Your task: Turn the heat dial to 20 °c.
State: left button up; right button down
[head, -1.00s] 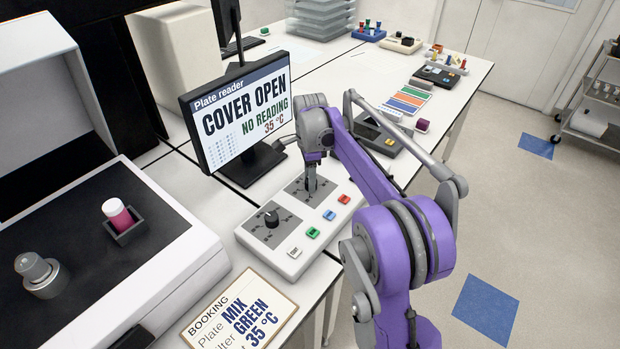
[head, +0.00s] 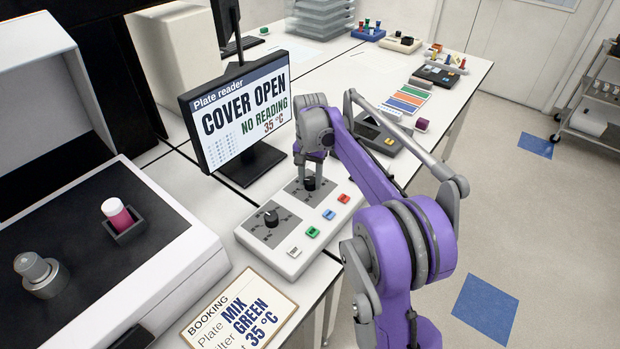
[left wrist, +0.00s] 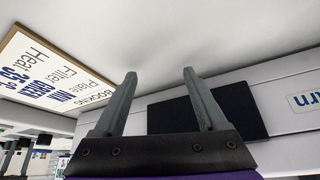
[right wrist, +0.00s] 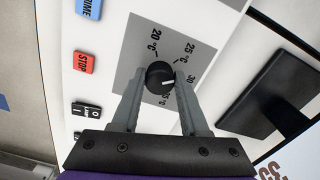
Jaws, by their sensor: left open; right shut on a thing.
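The heat dial (head: 309,183) is a black round knob with a white mark, on the far grey plate of the white control box (head: 262,257). My right gripper (head: 312,180) is shut on the dial, one finger on each side. My left gripper (left wrist: 160,75) is open and empty, seen only in its wrist view.
A second dial (head: 271,218) sits on the box's near plate, beside coloured buttons. The monitor (head: 240,108) reads cover open, no reading, 35 °C. The booking card (head: 240,310) asks for 35 °C. The plate reader (head: 185,255) stands open at left.

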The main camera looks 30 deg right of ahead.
jog(key=n, duration=0.4)
jog(key=shift+n, duration=0.4)
jog(key=n, duration=0.3)
jog(key=shift+d+n, duration=0.1)
jog(key=shift+n, duration=0.2)
jog(key=n, duration=0.8)
jog(key=shift+d+n, duration=0.1)
jog(key=shift+n, duration=0.2)
jog(key=shift+c, duration=2.1)
grip_release()
